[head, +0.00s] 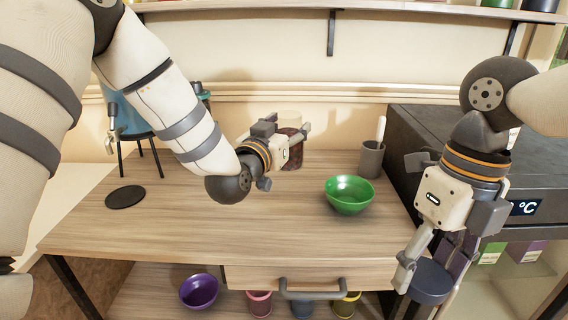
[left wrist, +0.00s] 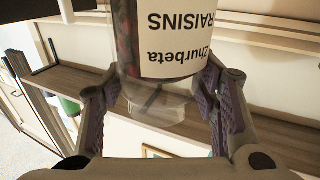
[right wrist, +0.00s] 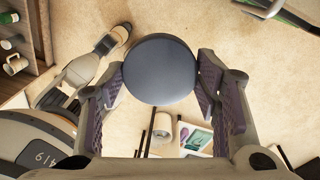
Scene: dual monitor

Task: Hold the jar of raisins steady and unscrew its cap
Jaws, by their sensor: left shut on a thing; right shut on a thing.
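The jar of raisins (head: 290,120) is at the back of the table, partly hidden by my left gripper (head: 290,145). In the left wrist view its white label (left wrist: 183,40) reads upside down, and its clear upper end (left wrist: 163,108) shows no cap. My left gripper is shut around that end, a finger on each side. My right gripper (head: 426,284) is far to the right of the jar, at the table's front right corner. It is shut on a round dark blue cap (head: 433,282), which fills the space between its fingers in the right wrist view (right wrist: 160,70).
A green bowl (head: 350,196) and a grey cup (head: 371,158) stand right of the jar. A black disc (head: 125,197) lies on the left. A dark appliance (head: 430,130) stands at the right, beside my right arm. The front middle of the tabletop (head: 200,240) is clear.

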